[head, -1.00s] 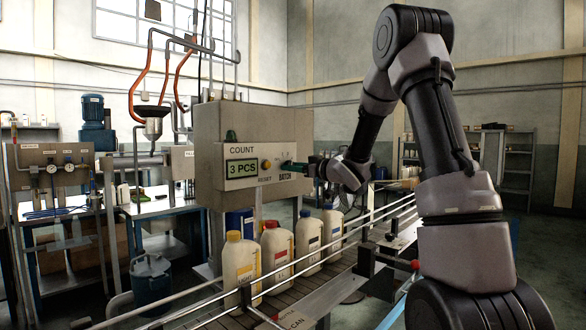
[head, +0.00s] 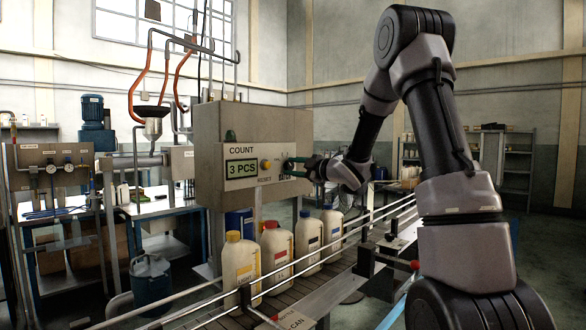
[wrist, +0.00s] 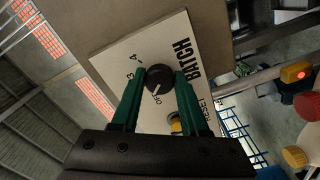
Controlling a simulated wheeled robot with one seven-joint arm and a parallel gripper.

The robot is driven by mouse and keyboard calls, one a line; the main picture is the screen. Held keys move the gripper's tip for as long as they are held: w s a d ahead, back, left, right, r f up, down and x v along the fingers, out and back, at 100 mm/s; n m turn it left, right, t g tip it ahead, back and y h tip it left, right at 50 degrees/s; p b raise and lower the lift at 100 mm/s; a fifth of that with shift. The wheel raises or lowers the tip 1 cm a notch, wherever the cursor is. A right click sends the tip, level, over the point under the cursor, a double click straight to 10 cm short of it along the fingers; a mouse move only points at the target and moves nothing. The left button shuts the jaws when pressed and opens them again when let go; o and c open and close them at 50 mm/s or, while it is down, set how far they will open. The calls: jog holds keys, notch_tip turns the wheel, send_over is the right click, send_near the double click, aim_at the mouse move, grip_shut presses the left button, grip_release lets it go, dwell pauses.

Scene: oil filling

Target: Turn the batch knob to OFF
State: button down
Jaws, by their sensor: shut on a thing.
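The batch knob (wrist: 159,80) is round and black with a white pointer mark, on a pale plate lettered BATCH. In the wrist view it sits between the two green fingers of my gripper (wrist: 160,74), which are shut on it from both sides. In the head view my gripper (head: 292,168) reaches the right part of the control box (head: 225,125) front.
The green display (head: 241,168) reads 3 PCS, with a yellow reset button (head: 266,164) between it and the knob. Several white bottles (head: 241,262) with coloured caps stand on the conveyor below, behind metal guide rails (head: 350,232).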

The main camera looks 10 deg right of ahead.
jog(key=shift+n, duration=1.8)
jog(key=shift+c, duration=2.2)
grip_release()
jog(key=shift+s+d, duration=0.1)
jog(key=v, duration=1)
jog(key=shift+s+d, duration=0.15)
jog(key=shift+s, duration=0.1)
jog(key=shift+r, duration=0.1)
